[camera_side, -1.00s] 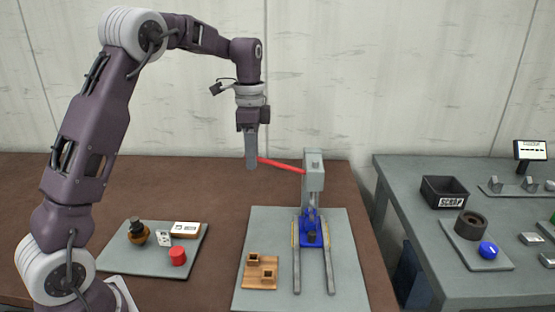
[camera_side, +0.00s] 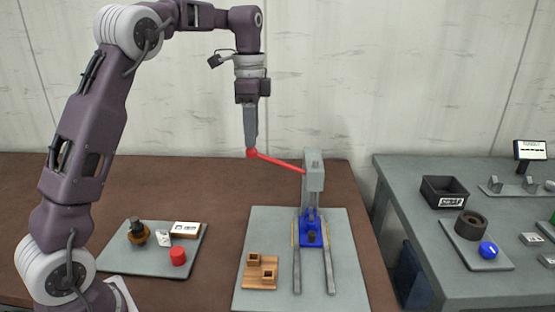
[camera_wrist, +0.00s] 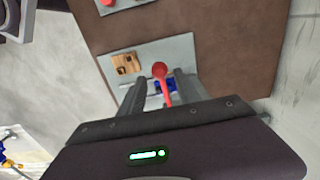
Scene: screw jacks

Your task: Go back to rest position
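The grey press (camera_side: 313,178) stands upright on a grey mat. Its red lever (camera_side: 278,161) slopes up to the left and ends in a red ball knob (camera_side: 251,153). My gripper (camera_side: 251,145) points straight down with its fingertips just above or at the top of the knob; whether they touch cannot be told. In the wrist view my gripper (camera_wrist: 161,80) shows two separated fingers, with the red knob (camera_wrist: 160,70) seen between them and nothing clamped. A blue part (camera_side: 311,232) sits at the press base.
A wooden block holder (camera_side: 260,271) lies on the mat (camera_side: 278,222) left of the press. A side bench at right carries a black scrap bin (camera_side: 444,191).

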